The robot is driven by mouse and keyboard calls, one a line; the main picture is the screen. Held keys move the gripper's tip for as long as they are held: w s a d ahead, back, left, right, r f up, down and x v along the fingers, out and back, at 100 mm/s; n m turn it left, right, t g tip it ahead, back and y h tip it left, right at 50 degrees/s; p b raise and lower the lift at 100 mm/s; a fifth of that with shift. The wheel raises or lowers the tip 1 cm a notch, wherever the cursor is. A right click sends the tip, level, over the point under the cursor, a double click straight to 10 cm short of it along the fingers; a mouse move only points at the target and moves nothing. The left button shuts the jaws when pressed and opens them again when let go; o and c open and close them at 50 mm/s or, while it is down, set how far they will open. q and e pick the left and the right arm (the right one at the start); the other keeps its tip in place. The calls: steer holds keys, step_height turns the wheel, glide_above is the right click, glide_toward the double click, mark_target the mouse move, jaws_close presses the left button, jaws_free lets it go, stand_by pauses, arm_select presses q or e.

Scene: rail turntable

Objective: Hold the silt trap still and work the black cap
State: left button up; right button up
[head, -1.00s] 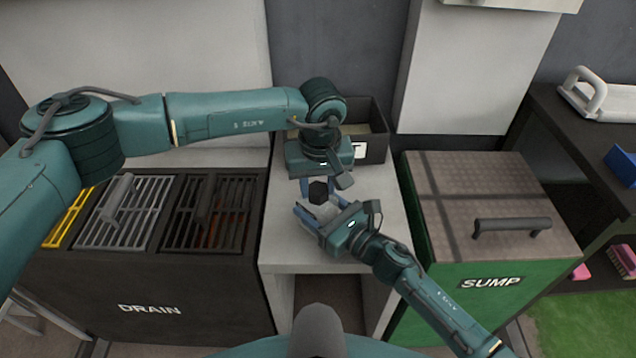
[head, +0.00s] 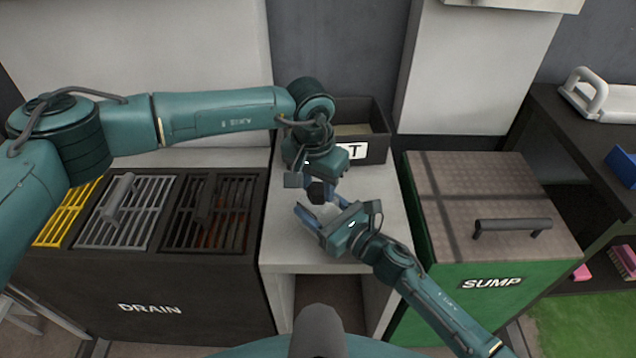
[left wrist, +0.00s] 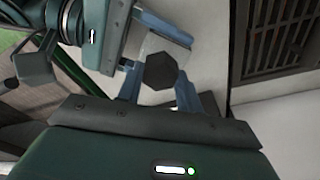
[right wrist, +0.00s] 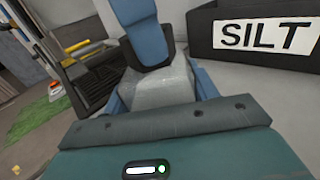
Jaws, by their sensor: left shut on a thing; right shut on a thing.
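The black cap (head: 317,190) is hexagonal and sits on top of the silt trap, over the worktop. In the left wrist view the cap (left wrist: 160,71) lies between the blue fingers of my left gripper (left wrist: 159,92), which is shut on it from above. The pale grey silt trap (right wrist: 160,88) is between the fingers of my right gripper (right wrist: 160,95), which is shut on its body from the side. In the head view my left gripper (head: 323,187) is above my right gripper (head: 324,207). Most of the trap is hidden there by the grippers.
A dark bin (head: 376,148) labelled SILT (right wrist: 268,36) stands behind on the worktop (head: 385,205). A black DRAIN unit (head: 150,285) with grates is at the left. A green SUMP box (head: 470,318) with a handled lid is at the right.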

arm_select(q)
steer(key=shift+m, duration=0.7)
steer(key=o, duration=1.2)
steer(key=shift+c, duration=0.2)
step_height(320, 180, up, 12)
steer(key=s, duration=0.1)
steer(key=shift+a, duration=0.45)
arm_select(e)
steer(key=o, duration=1.4)
steer(key=shift+o, duration=0.2)
steer(key=shift+d, duration=0.1)
